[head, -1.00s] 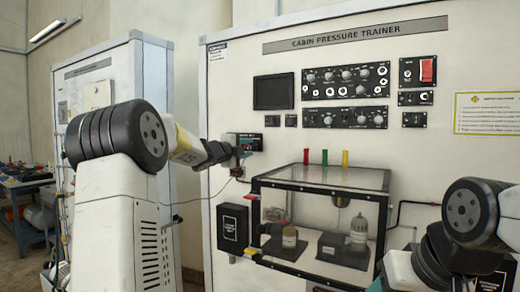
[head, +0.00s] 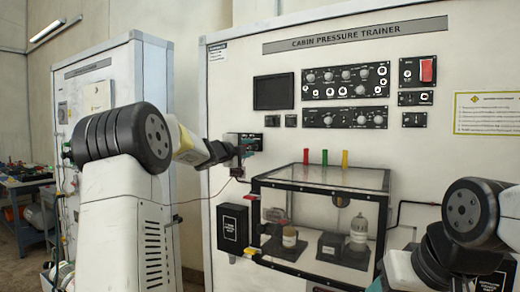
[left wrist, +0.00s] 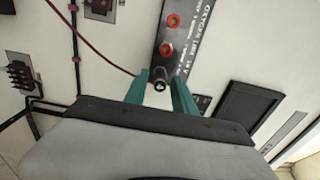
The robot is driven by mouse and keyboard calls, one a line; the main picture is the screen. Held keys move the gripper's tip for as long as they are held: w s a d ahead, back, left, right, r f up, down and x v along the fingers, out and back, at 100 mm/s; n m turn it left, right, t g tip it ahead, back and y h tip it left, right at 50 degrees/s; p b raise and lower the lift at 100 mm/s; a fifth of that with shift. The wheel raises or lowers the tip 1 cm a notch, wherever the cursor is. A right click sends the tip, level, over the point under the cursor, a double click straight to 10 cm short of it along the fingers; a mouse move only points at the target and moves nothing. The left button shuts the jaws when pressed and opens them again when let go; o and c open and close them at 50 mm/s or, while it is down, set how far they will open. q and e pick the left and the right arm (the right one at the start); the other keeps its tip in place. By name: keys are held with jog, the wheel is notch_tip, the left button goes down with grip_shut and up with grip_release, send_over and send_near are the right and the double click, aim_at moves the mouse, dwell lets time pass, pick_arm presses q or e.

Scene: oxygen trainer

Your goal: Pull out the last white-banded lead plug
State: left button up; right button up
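In the left wrist view, a dark lead plug (left wrist: 160,84) with a grey, metallic-looking end sits between the teal fingers of my left gripper (left wrist: 159,74). The fingers appear closed on its two sides. It is at the lower end of the oxygen link panel (left wrist: 186,30). I cannot make out a white band, or whether the plug is seated in a socket. In the head view my left gripper (head: 239,158) is at the small dark box (head: 251,142) on the trainer's left side and partly hides it.
Two red sockets or caps (left wrist: 167,48) show on the link panel. A dark red lead (left wrist: 95,48) runs towards the fingers. The clear-walled chamber (head: 320,180) stands out just right of and below my left gripper. A black box (head: 232,228) is below it.

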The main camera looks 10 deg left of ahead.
aim_at(248, 148)
pick_arm(q)
grip_shut()
jog(key=shift+s+a, duration=0.1)
jog(key=shift+v, duration=2.4)
jog(key=shift+s, duration=0.1)
